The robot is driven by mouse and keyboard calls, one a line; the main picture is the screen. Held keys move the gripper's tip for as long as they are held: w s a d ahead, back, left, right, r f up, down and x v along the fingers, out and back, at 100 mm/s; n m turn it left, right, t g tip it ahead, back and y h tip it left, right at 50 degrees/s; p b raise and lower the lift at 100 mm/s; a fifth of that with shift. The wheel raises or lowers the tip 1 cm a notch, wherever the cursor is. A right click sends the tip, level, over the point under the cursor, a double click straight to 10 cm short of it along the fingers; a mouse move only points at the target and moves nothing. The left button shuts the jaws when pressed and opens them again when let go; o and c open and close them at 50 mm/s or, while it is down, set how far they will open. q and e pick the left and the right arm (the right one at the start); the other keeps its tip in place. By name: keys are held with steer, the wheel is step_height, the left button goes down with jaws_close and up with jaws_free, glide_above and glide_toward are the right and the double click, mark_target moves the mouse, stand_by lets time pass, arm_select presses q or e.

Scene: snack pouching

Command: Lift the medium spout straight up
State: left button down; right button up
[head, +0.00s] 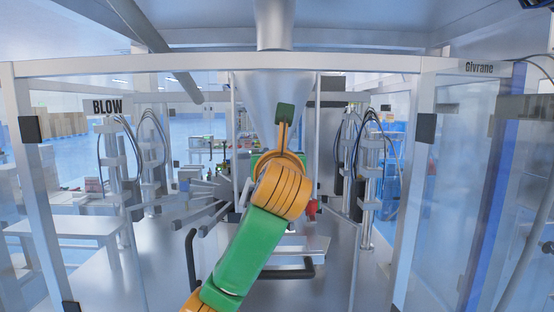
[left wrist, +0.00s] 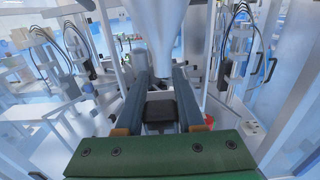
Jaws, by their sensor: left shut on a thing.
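A large pale metal cone-shaped spout (head: 268,92) hangs upright from a pipe at the top centre in the head view. It also shows in the left wrist view (left wrist: 160,28), narrowing downward to between my finger tips. My left gripper (left wrist: 161,73) has its two long grey fingers on either side of the cone's lower end, a gap between them. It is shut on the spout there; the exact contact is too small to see. In the head view my green and orange arm hides the fingers and the spout's lower end. Which size the spout is cannot be told.
A metal frame with clear panels surrounds the machine; a "BLOW" sign (head: 107,107) is at left. Cylinder posts with cables stand left (head: 116,165) and right (head: 372,175). Grey bars (head: 200,210) fan out left of my arm. A small red part (head: 311,208) is right of it.

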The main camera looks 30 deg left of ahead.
arm_select(q)
step_height(320, 180, up, 11)
steer(key=p, duration=0.7)
steer(key=shift+r+p, duration=0.2)
steer(key=shift+p, duration=0.15)
stand_by(0.4)
